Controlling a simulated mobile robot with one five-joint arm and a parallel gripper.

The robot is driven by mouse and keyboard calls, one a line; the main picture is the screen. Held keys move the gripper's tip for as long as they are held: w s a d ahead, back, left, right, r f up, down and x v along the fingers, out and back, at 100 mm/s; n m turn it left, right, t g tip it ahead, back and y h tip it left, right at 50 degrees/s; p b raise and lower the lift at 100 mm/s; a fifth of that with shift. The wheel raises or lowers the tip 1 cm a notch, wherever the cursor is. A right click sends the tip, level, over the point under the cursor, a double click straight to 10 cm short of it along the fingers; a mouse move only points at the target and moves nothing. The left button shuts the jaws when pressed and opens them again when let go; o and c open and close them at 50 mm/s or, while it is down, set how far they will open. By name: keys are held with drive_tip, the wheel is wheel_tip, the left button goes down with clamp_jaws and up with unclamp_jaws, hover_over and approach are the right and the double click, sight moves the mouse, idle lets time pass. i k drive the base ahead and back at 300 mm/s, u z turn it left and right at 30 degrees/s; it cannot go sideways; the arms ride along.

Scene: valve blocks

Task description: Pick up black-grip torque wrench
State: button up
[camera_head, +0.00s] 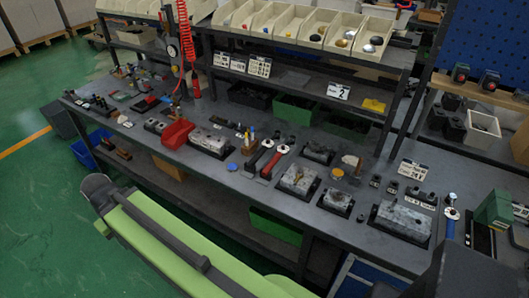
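A tool with a long black grip (256,159) lies near the middle of the workbench (228,180) and looks like the black-grip torque wrench. Its round, light head is at the far end, and its grip points toward the bench's front edge. A similar tool with a red grip (273,163) lies right beside it on the right. Both are small in the picture, so fine details cannot be made out. My gripper is not in view. A green and dark grey arm link of mine crosses the lower left, in front of the bench and apart from both tools.
Grey metal valve blocks (299,180) stand on dark trays to the right of the tools. A red bin (177,134) and another block (208,140) stand to the left. A blue disc (232,167) lies near the front edge. Shelves with cream bins (311,27) rise behind.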

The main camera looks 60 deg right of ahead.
sight(264, 147)
drive_tip(key=z, duration=0.1)
drive_tip(key=i, duration=0.9)
drive_tip(key=u, duration=0.1)
